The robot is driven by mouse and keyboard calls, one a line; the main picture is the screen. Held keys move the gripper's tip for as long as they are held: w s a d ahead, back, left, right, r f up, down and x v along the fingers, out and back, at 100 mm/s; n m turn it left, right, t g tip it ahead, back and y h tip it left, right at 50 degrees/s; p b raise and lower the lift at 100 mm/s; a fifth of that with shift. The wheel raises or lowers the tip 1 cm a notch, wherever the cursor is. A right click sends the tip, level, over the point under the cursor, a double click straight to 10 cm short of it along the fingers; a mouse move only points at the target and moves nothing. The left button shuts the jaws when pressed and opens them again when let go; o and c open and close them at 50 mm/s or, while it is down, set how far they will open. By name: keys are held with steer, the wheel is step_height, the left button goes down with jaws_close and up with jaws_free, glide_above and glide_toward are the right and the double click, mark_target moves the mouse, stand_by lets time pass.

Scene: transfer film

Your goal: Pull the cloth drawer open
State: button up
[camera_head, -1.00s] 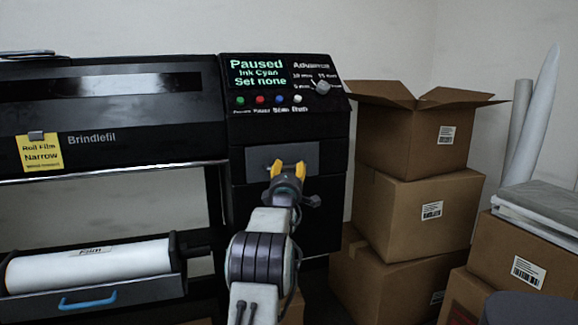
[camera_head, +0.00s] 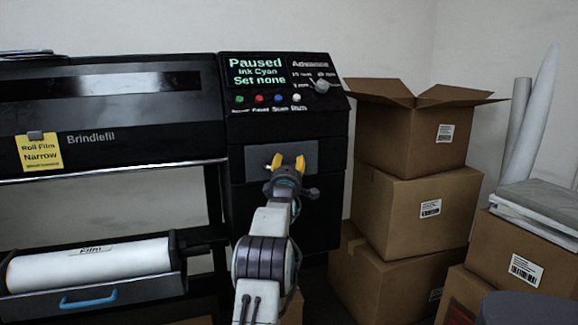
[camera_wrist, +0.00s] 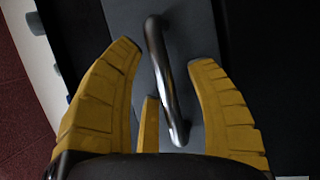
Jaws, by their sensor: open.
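The drawer (camera_head: 308,152) is a grey front panel set in the black printer cabinet, below the control panel; it looks closed. Its dark metal bar handle (camera_wrist: 164,80) shows in the wrist view, between the yellow fingers. In the head view my gripper hides the handle. My gripper (camera_head: 288,161) is open in front of the drawer front. In the wrist view my gripper (camera_wrist: 168,75) has its fingers apart on either side of the handle, and I see a gap on both sides. I cannot tell how deep the handle sits between them.
The control panel (camera_head: 280,85) with buttons and a knob is above the drawer. A film roll (camera_head: 90,264) lies in a tray with a blue handle (camera_head: 88,299) at lower left. Stacked cardboard boxes (camera_head: 415,210) stand close on the right.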

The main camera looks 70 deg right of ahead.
jaws_close()
stand_by(0.3)
